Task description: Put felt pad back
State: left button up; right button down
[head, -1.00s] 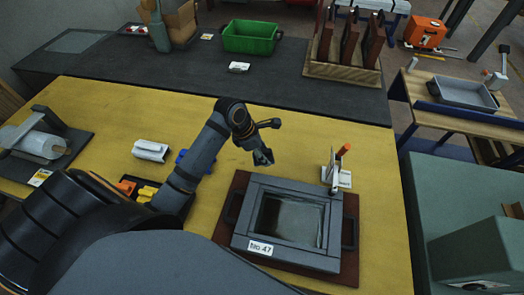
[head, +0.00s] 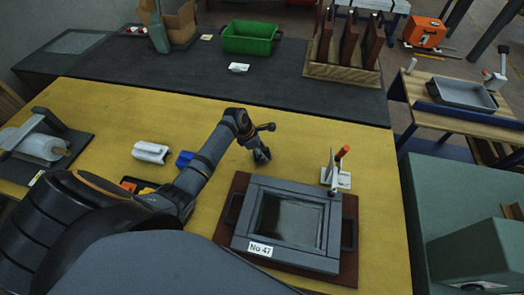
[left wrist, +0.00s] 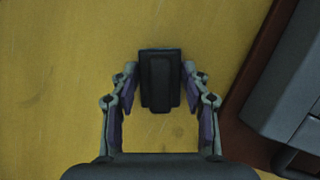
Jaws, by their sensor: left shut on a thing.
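My left gripper (head: 262,155) is over the yellow tabletop, just behind the left part of the grey frame (head: 240,218). In the left wrist view its fingers (left wrist: 160,95) are shut on a dark, block-shaped piece with a thin blue edge at its far end, which I take to be the felt pad (left wrist: 160,78). The pad is between the two fingers, with bare yellow table around it. In the head view the pad is too small and dark to tell from the gripper. My right gripper is not in view.
The grey frame, labelled No 47, lies on a brown board (head: 347,270) with black side handles. A stand with an orange-handled tool (head: 342,153) is behind it. A blue item (head: 184,159) and a white block (head: 150,152) lie left.

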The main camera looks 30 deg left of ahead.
pick_arm(q)
jog(key=o, duration=1.2)
jog(key=shift+f, duration=0.1)
jog(key=v, duration=1.2)
